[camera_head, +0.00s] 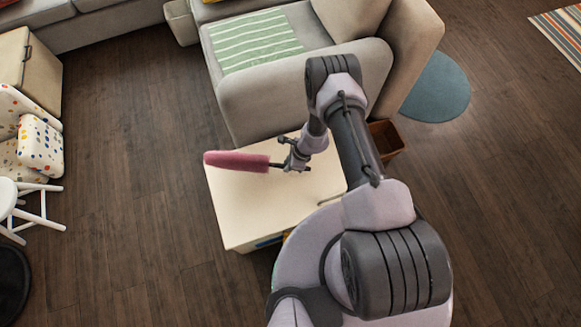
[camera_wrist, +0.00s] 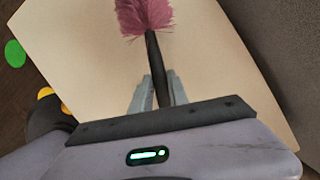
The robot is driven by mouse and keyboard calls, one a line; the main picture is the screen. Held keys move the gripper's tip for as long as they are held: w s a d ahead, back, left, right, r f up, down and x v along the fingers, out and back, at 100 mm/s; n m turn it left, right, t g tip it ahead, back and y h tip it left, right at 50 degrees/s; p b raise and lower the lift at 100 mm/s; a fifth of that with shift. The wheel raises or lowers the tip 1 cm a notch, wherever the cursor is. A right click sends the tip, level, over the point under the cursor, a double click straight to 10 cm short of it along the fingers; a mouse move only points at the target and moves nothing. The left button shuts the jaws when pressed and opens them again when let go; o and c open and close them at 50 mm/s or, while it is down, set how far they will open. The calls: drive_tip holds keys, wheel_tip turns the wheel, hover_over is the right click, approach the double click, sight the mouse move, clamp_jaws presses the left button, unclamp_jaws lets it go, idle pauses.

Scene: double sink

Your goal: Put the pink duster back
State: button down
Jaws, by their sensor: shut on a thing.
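The pink duster (camera_head: 237,161) has a fluffy pink head and a dark handle. In the head view it lies about level, its head pointing left, over the cream top of a low cabinet (camera_head: 240,218). My gripper (camera_head: 292,164) is shut on the dark handle. In the wrist view the handle runs between the two grey fingers of my gripper (camera_wrist: 157,92), and the pink head (camera_wrist: 146,15) is cut off by the top edge. The pale cabinet top (camera_wrist: 85,55) lies below. I cannot tell the exact gap between duster and cabinet top.
A grey sofa (camera_head: 240,97) with a green striped cloth (camera_head: 254,42) stands behind the cabinet. A brown bin (camera_head: 386,138) is right of it. A dotted chair (camera_head: 40,147) and a white stool (camera_head: 40,208) are at the left. Wooden floor is clear between.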

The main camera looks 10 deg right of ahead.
drive_tip(key=shift+w+d+f+b, duration=0.15)
drive_tip(key=shift+w+d+b, duration=0.15)
drive_tip(key=shift+w+d, duration=0.4)
drive_tip(key=f+b, duration=0.1)
drive_tip(key=f, duration=0.1)
drive_tip(key=f+b, duration=0.1)
drive_tip(key=shift+w+f+b, duration=0.25)
drive_tip(key=shift+f+b, duration=0.1)
drive_tip(key=shift+r, duration=0.25)
drive_tip(key=shift+f, duration=0.15)
drive_tip(key=c, duration=1.7)
unclamp_jaws()
drive_tip(key=shift+f, duration=0.15)
drive_tip(key=o, duration=0.4)
drive_tip(key=shift+r, duration=0.2)
